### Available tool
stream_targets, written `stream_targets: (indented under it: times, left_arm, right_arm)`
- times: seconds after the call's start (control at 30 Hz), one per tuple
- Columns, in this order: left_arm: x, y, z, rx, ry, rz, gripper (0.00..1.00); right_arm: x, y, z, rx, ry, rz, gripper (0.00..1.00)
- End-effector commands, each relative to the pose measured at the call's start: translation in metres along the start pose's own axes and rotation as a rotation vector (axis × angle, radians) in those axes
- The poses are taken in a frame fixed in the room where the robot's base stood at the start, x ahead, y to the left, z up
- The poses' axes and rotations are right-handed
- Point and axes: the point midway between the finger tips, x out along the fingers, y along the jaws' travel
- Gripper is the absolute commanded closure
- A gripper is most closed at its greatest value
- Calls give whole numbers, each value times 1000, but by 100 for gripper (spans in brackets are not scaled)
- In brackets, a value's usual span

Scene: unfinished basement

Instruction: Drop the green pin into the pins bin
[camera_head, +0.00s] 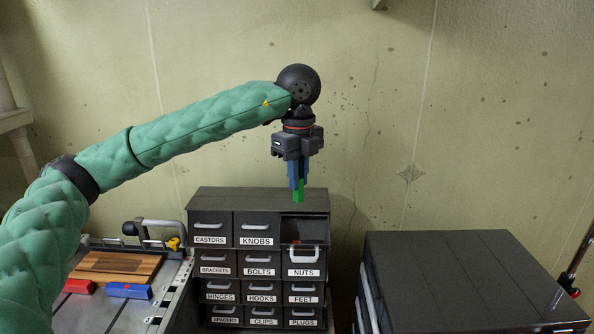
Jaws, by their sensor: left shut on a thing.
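My left gripper (298,180) points straight down above the top right of a dark drawer cabinet (205,196). It is shut on a green pin (298,192), whose lower part sticks out below the fingers. The pin hangs upright, in front of or over the cabinet's top right compartment (304,229), which shows as a dark opening with something small and reddish low inside. No label reading pins is visible. The depth between pin and opening is hard to tell. My right gripper is not in view.
Labelled drawers surround the opening: KNOBS (257,230) to its left, NUTS (304,264) below. A workbench (100,311) at left holds a wooden board (118,265), a red block (78,286) and a blue block (128,291). A dark chest (450,270) stands at right.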

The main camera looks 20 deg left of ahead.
Motion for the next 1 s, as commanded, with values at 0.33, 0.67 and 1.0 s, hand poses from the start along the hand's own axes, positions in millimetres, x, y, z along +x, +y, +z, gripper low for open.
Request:
stream_targets:
  times: [0.33, 0.67, 1.0]
  left_arm:
    - [37, 0, 0, -2, 0, 1, 100]
    - [47, 0, 0, -2, 0, 0, 100]
    - [47, 0, 0, -2, 0, 0, 59]
  right_arm:
    - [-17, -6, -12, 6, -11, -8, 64]
    - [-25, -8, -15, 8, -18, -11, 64]
    - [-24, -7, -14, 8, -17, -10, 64]
